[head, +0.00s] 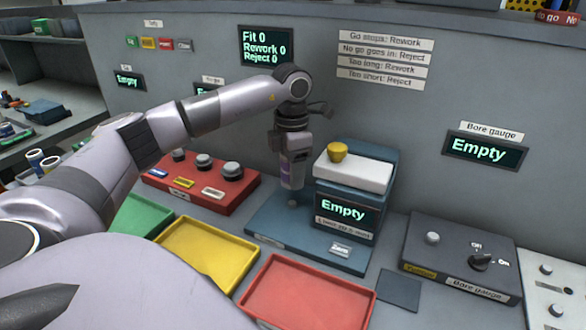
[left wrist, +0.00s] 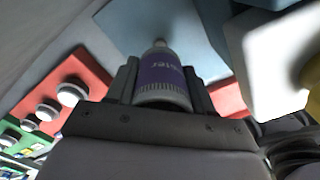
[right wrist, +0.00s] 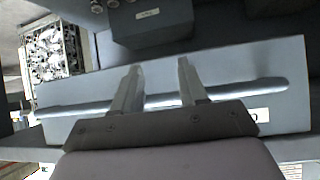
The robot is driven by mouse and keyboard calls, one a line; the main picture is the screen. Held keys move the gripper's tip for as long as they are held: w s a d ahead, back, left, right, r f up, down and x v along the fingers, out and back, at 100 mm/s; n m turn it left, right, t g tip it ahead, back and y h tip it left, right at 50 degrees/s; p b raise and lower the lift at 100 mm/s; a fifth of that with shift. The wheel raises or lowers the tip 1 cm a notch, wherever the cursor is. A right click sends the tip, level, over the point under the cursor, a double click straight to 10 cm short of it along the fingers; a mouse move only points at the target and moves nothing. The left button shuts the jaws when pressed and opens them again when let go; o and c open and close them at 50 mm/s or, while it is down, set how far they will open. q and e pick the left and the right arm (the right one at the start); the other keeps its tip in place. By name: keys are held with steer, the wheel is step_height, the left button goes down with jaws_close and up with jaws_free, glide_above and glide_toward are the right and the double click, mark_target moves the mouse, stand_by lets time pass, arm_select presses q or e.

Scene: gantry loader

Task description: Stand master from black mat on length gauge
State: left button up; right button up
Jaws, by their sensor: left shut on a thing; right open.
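The master (left wrist: 165,78), a light cylinder with a purple band, is held between the fingers of my left gripper (left wrist: 162,85). In the head view my left gripper (head: 292,180) points down over the left part of the length gauge's blue base (head: 265,225), and a bit of the purple band shows. The master's end is just above or at the small round post on the base; I cannot tell if they touch. The gauge display reads Empty. The black mat (head: 399,291) is bare. My right gripper (right wrist: 158,85) is open and empty, before a grey-blue panel.
Green, yellow (head: 205,255) and red (head: 305,295) trays lie in front. The bore gauge (head: 455,255) is at right, its display reading Empty. A white block with a yellow knob (head: 337,151) tops the length gauge.

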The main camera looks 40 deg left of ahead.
mark_target(292, 202)
arm_select(q)
steer(key=shift+f+b, duration=2.1)
steer(key=shift+f, duration=1.15)
steer(key=shift+f, duration=0.15)
steer(key=o, duration=1.4)
steer(key=shift+r, duration=3.6)
